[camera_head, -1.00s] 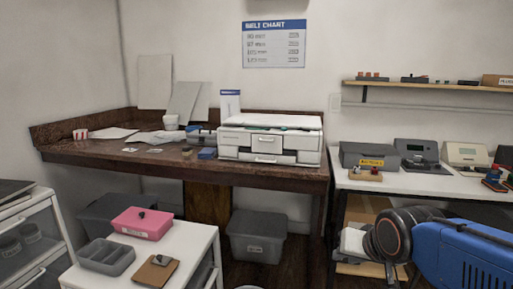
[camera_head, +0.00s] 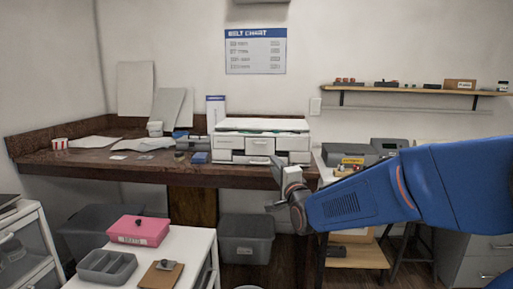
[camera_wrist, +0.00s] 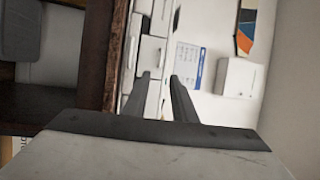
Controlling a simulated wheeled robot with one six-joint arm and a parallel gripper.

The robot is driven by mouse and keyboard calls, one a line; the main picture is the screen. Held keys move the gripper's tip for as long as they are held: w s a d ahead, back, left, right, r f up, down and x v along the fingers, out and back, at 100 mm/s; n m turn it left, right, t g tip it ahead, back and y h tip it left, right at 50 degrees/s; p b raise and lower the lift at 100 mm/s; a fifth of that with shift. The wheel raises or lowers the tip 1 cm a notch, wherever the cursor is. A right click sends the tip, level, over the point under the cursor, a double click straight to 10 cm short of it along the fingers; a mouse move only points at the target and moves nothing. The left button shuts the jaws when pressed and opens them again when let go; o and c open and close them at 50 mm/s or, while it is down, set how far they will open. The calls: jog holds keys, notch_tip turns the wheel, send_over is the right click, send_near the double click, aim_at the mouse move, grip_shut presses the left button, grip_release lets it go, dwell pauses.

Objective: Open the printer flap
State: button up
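The white printer (camera_head: 232,126) stands on the brown wooden bench, against the back wall. Its front shows several panels, and the middle panel (camera_head: 259,146) has a handle. I cannot tell from the look alone which panel is the flap. My gripper (camera_head: 279,166) is in front of the printer's right half, its tips hard to make out in the head view. In the wrist view my gripper (camera_wrist: 160,76) shows two dark fingers apart with nothing between them. The printer's white front (camera_wrist: 153,50) shows sideways beyond the fingers; I see no contact.
The wooden bench (camera_head: 120,172) has papers, a cup and small boxes left of the printer. A white cart (camera_head: 190,245) with a pink box (camera_head: 139,230) stands at the front left. A grey case (camera_head: 350,151) stands right of the printer.

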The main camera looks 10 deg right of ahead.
send_near(260, 147)
jog(key=w+a+r, duration=0.1)
jog(key=w+r, duration=0.2)
jog(key=w, duration=0.2)
jog(key=shift+w+a+r, duration=0.3)
jog(key=shift+a+r, duration=0.05)
jog(key=shift+a, duration=0.05)
grip_shut()
dwell(1.4)
